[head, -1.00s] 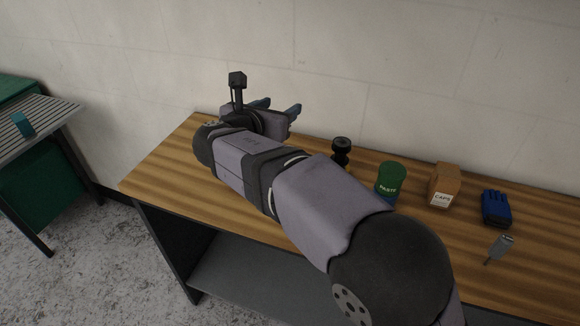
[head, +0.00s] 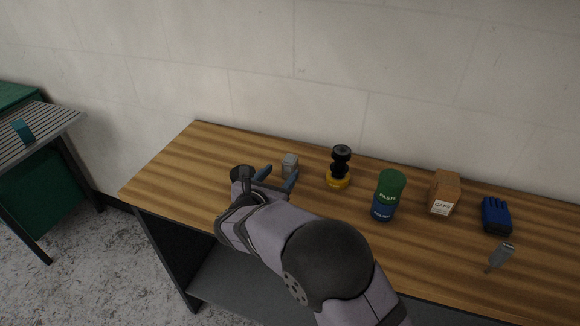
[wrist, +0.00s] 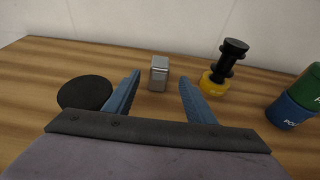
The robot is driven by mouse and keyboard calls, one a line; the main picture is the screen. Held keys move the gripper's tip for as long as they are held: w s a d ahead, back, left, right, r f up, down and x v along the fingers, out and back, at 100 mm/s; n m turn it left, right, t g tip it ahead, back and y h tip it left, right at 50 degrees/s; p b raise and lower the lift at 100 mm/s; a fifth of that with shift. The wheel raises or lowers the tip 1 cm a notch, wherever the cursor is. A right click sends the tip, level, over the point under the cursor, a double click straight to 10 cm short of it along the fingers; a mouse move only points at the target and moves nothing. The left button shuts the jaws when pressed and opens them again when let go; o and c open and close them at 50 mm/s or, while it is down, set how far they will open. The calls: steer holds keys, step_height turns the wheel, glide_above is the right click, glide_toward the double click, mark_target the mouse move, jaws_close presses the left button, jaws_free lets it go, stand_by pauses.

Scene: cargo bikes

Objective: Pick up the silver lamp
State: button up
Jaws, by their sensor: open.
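The silver lamp (head: 289,162) is a small upright block with a pale top, standing on the wooden bench. In the wrist view the lamp (wrist: 159,73) shows between and just beyond the two blue fingertips, nearer the left one. My gripper (head: 279,177) is low over the bench, just in front of the lamp, with its fingers spread on either side of the lamp's line. In the wrist view my gripper (wrist: 161,82) is open and empty. I cannot tell whether a finger touches the lamp.
A black-and-yellow part (head: 339,170) stands just right of the lamp. Further right are a green-and-blue can (head: 388,196), a CAPS box (head: 444,193), a blue glove-like item (head: 496,214) and a grey tool (head: 502,254). A black disc (wrist: 85,93) lies left of my fingers.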

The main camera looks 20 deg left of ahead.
mark_target(287, 166)
steer(key=shift+p+x, duration=1.4)
steer(key=shift+x, duration=2.1)
steer(key=c, duration=1.2)
